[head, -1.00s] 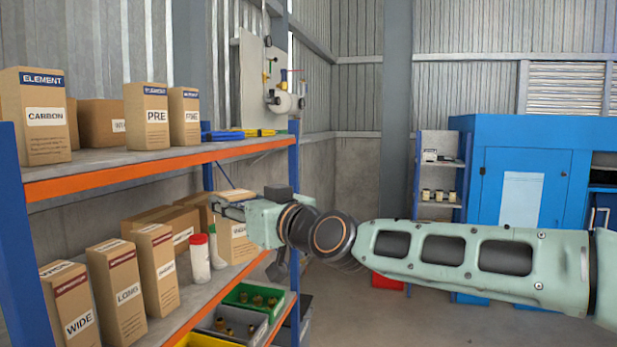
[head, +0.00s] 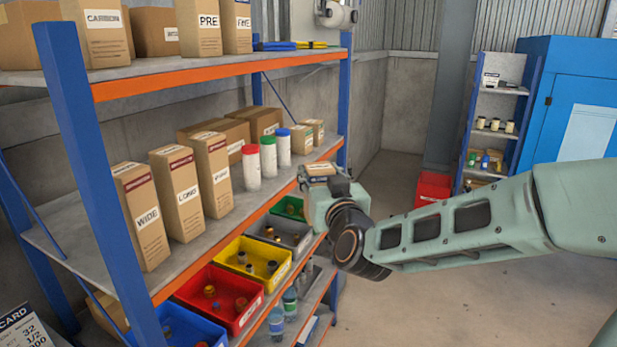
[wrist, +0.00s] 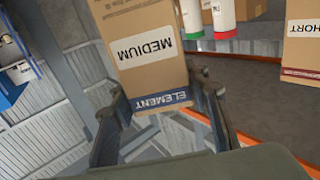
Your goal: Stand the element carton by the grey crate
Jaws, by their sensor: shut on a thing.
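My gripper (wrist: 160,92) is shut on a brown element carton (wrist: 147,60) in the wrist view, one finger on each side. The carton has a blue ELEMENT band and a white MEDIUM label, both upside down in that picture. In the head view my gripper (head: 328,184) is at the right end of the shelf unit, in front of its edge, with a bit of the carton (head: 319,169) showing above it. The grey crate (head: 302,247) is on the lower shelf, between a green and a yellow crate, left of and below my gripper.
Cartons labelled WIDE (head: 142,215) and LONG (head: 178,194) stand on the middle shelf, with capped white bottles (head: 268,160) further right. A yellow crate (head: 278,276) and a red crate (head: 247,314) line the lower shelf.

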